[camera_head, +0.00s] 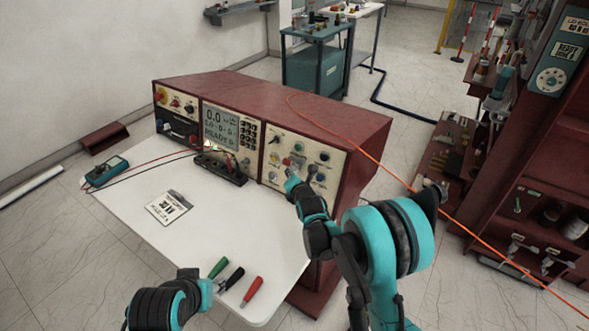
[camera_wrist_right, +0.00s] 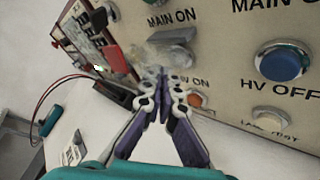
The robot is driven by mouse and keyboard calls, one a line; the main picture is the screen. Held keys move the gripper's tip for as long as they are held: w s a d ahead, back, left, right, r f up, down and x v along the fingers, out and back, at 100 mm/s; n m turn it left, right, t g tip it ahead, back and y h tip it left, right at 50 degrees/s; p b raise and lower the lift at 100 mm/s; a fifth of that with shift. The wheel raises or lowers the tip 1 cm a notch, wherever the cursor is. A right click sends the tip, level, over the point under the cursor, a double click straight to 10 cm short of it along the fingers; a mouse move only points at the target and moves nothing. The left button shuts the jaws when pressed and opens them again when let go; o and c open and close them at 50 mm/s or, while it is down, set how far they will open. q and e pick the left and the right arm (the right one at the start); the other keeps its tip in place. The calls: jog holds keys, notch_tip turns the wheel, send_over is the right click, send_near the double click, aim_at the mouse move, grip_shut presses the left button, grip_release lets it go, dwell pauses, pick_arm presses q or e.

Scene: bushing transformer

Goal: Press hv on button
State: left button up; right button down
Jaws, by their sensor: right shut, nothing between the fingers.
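The cream control panel (camera_head: 302,163) is on the right part of the red console. My right gripper (camera_head: 290,174) is at this panel, with its fingers closed together and empty. The blue HV OFF button (camera_wrist_right: 283,61) is to the right. A left arm part (camera_head: 203,292) shows at the bottom; its fingers cannot be made out.
A red knob (camera_wrist_right: 115,58) sticks out left of the fingertips. An orange button (camera_wrist_right: 195,100) and a pale button (camera_wrist_right: 272,117) are lower. The white tabletop (camera_head: 235,210) bears a multimeter (camera_head: 107,171), a card (camera_head: 168,207) and green, black and red handles (camera_head: 252,291).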

dwell(0.3)
jog(key=shift+w+d+f, duration=0.1)
jog(key=shift+w+d, duration=0.15)
jog(key=shift+w, duration=0.05)
jog(key=shift+w+d+f+b, duration=0.1)
jog(key=shift+w+d+b, duration=0.2)
jog(key=shift+w, duration=0.1)
dwell(0.7)
jog(key=shift+s, duration=0.1)
jog(key=shift+s+a+r, duration=0.2)
jog(key=shift+s+a, duration=0.3)
jog(key=shift+s, duration=0.15)
jog(key=s+a, duration=0.1)
jog(key=s, duration=0.1)
jog(key=s+a+r, duration=0.1)
jog(key=s+a, duration=0.1)
jog(key=shift+r, duration=0.1)
dwell(0.5)
jog(key=shift+d, duration=0.1)
dwell(1.0)
